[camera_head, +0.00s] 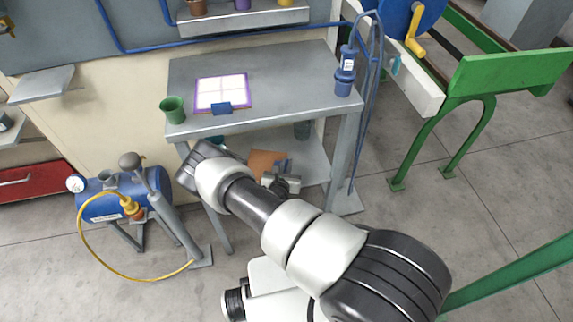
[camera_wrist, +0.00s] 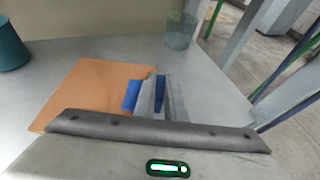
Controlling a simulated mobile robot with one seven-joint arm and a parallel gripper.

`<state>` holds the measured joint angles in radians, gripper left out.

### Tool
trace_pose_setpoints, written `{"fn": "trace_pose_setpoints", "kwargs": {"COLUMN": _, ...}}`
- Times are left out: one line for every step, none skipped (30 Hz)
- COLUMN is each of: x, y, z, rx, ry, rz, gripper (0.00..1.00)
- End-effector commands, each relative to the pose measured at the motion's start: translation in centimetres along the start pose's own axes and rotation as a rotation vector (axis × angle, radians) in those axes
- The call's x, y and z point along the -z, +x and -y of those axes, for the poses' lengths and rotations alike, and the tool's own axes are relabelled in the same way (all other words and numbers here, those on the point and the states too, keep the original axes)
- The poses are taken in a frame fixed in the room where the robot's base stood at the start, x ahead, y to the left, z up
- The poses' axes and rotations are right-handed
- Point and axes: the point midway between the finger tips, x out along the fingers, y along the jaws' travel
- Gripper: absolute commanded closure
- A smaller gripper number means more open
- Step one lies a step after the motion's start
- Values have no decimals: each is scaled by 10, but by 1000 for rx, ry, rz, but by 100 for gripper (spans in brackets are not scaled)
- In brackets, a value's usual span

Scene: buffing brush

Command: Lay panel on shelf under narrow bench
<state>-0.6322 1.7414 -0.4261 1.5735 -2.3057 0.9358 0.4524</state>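The narrow bench (camera_head: 280,85) is grey, with a lower shelf (camera_head: 232,147) under its top. A flat orange-brown panel (camera_wrist: 95,88) with a blue grip block (camera_wrist: 131,95) lies flat at the lower shelf, and also shows in the head view (camera_head: 262,160). I cannot tell whether its whole underside touches the shelf. My gripper (camera_wrist: 163,98) is at the panel's right side, its fingers close together with blue between them, so it looks shut on the grip block. They hide part of the block. In the head view my gripper (camera_head: 283,182) is partly hidden by my arm.
A teal cup (camera_wrist: 10,48) and a clear greenish cup (camera_wrist: 180,30) stand on the shelf. A blue tank (camera_head: 110,205) is left.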

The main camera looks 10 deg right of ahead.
Motion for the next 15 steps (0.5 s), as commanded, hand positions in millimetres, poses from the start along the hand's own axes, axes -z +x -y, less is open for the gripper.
{"fn": "trace_pose_setpoints", "kwargs": {"x": 0, "y": 0, "z": 0, "rx": 0, "ry": 0, "rz": 0, "gripper": 81}}
{"fn": "trace_pose_setpoints", "kwargs": {"x": 0, "y": 0, "z": 0, "rx": 0, "ry": 0, "rz": 0, "gripper": 76}}
{"fn": "trace_pose_setpoints", "kwargs": {"x": 0, "y": 0, "z": 0, "rx": 0, "ry": 0, "rz": 0, "gripper": 72}}
{"fn": "trace_pose_setpoints", "kwargs": {"x": 0, "y": 0, "z": 0, "rx": 0, "ry": 0, "rz": 0, "gripper": 72}}
{"fn": "trace_pose_setpoints", "kwargs": {"x": 0, "y": 0, "z": 0, "rx": 0, "ry": 0, "rz": 0, "gripper": 72}}
{"fn": "trace_pose_setpoints", "kwargs": {"x": 0, "y": 0, "z": 0, "rx": 0, "ry": 0, "rz": 0, "gripper": 72}}
{"fn": "trace_pose_setpoints", "kwargs": {"x": 0, "y": 0, "z": 0, "rx": 0, "ry": 0, "rz": 0, "gripper": 72}}
{"fn": "trace_pose_setpoints", "kwargs": {"x": 0, "y": 0, "z": 0, "rx": 0, "ry": 0, "rz": 0, "gripper": 72}}
{"fn": "trace_pose_setpoints", "kwargs": {"x": 0, "y": 0, "z": 0, "rx": 0, "ry": 0, "rz": 0, "gripper": 72}}
{"fn": "trace_pose_setpoints", "kwargs": {"x": 0, "y": 0, "z": 0, "rx": 0, "ry": 0, "rz": 0, "gripper": 72}}
{"fn": "trace_pose_setpoints", "kwargs": {"x": -1, "y": 0, "z": 0, "rx": 0, "ry": -1, "rz": 0, "gripper": 72}}
{"fn": "trace_pose_setpoints", "kwargs": {"x": -3, "y": -1, "z": 0, "rx": 0, "ry": -1, "rz": 0, "gripper": 72}}
{"fn": "trace_pose_setpoints", "kwargs": {"x": -5, "y": -2, "z": 0, "rx": 0, "ry": -1, "rz": 0, "gripper": 72}}
{"fn": "trace_pose_setpoints", "kwargs": {"x": -6, "y": -3, "z": 0, "rx": 0, "ry": -1, "rz": 0, "gripper": 72}}
{"fn": "trace_pose_setpoints", "kwargs": {"x": -4, "y": -8, "z": 0, "rx": 0, "ry": -2, "rz": -2, "gripper": 72}}
